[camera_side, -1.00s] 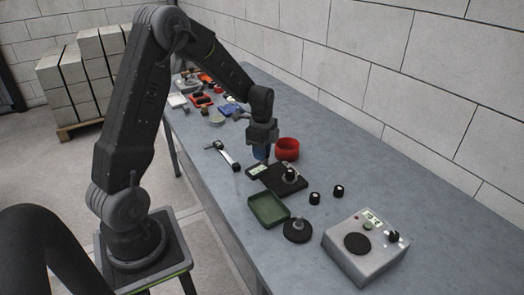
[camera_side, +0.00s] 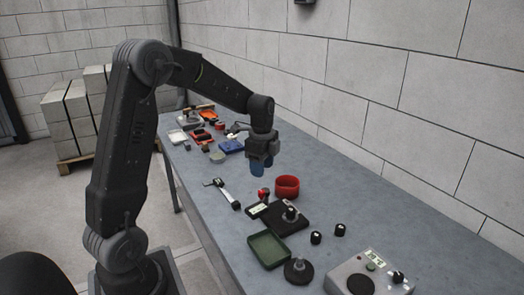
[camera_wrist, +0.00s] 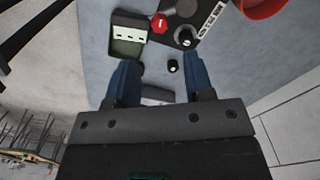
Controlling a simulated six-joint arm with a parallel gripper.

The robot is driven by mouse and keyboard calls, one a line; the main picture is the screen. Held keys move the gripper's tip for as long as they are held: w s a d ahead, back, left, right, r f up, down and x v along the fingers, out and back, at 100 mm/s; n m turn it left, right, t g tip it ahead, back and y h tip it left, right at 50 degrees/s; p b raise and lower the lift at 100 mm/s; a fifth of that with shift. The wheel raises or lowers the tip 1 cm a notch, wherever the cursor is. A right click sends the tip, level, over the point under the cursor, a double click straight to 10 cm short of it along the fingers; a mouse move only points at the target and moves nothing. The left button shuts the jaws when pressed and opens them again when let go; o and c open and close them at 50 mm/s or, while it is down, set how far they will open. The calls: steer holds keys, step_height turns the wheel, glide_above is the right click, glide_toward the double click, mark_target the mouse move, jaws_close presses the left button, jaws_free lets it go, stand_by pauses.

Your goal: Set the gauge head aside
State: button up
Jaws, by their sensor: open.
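I cannot tell for sure which thing is the gauge head. A small dark block with a pale display (camera_side: 257,210) lies at the left corner of a black plate (camera_side: 290,222), which carries a black knob with a light base (camera_side: 290,213). A small red-topped part (camera_side: 264,194) stands just behind the block. My gripper (camera_side: 263,173) is above the table behind these parts, with its blue fingers apart and nothing seen between them. In the wrist view my gripper (camera_wrist: 160,78) shows both fingers spread, with the plate's knob (camera_wrist: 185,38) beyond them.
A red bowl (camera_side: 287,187) stands beside the plate towards the wall. A green tray (camera_side: 268,249), a black round base (camera_side: 298,270), small black knobs (camera_side: 316,237) and a grey instrument box (camera_side: 368,277) lie nearer. A caliper-like tool (camera_side: 222,192) lies left. Bare table runs along the wall.

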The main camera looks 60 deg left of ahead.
steer(key=shift+r, duration=2.75)
steer(key=s+d+r+n+t, duration=0.2)
steer(key=s+d+r+n, duration=0.4)
steer(key=d, duration=0.5)
steer(key=s+d+f+n+t, duration=0.1)
steer(key=s+d+n+t, duration=0.2)
steer(key=s, duration=1)
steer(key=d+n, duration=0.2)
steer(key=d, duration=0.3)
steer(key=shift+d+f+n+t, duration=0.2)
steer(key=shift+n+t, duration=0.1)
